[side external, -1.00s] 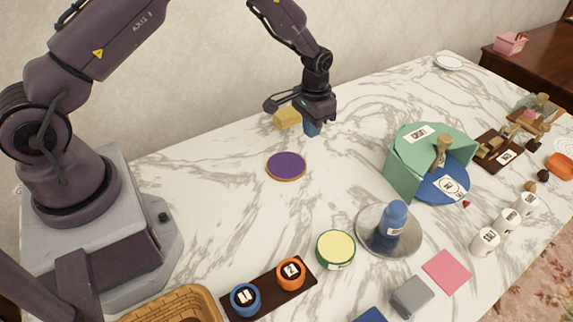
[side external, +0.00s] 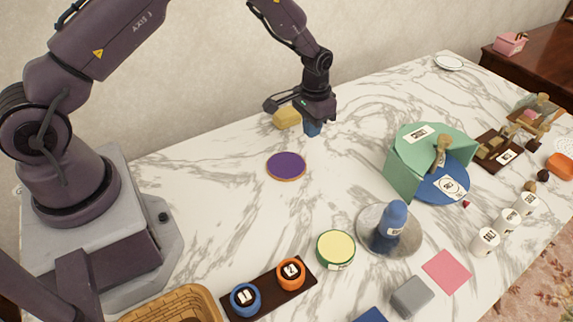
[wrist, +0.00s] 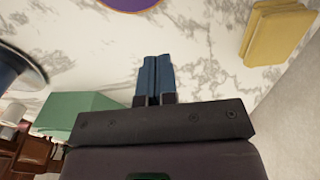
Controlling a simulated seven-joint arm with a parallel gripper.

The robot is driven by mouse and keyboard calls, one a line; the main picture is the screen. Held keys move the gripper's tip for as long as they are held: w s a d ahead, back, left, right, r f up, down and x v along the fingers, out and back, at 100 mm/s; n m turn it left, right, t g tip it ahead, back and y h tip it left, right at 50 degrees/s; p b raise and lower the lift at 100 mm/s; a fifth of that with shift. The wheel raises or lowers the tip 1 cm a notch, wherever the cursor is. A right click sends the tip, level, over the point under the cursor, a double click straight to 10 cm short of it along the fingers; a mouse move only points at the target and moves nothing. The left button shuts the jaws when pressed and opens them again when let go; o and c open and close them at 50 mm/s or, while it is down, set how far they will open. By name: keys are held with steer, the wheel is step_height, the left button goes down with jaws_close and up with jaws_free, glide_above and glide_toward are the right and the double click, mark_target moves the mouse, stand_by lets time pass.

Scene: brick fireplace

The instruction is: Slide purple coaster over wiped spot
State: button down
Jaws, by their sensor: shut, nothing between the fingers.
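The purple coaster (side external: 286,166) is a round disc with an orange-brown rim, lying flat on the marble table. Its edge shows at the top of the wrist view (wrist: 130,2). My gripper (side external: 312,131) is behind the coaster and a little to its right in the side view, apart from it. Its blue fingers (wrist: 155,78) are shut together with nothing between them. I cannot tell whether the fingertips touch the table. I cannot make out a wiped spot among the grey marble veins.
A yellow block (side external: 287,117) sits close beside my gripper; it also shows in the wrist view (wrist: 278,32). A green holder (side external: 405,170) stands to the right. Bare marble surrounds the coaster.

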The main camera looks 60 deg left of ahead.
mark_target(308, 153)
steer(key=shift+f, duration=2.3)
steer(key=shift+f, duration=0.15)
steer(key=shift+s, duration=0.1)
steer(key=shift+s+d, duration=0.25)
steer(key=shift+s, duration=0.8)
steer(key=shift+s+d, duration=0.2)
steer(key=shift+s, duration=0.85)
steer(key=shift+w+a, duration=0.2)
steer(key=shift+w, duration=0.7)
steer(key=shift+w+a, duration=0.15)
steer(key=shift+w, duration=0.7)
step_height(308, 153, up, 8)
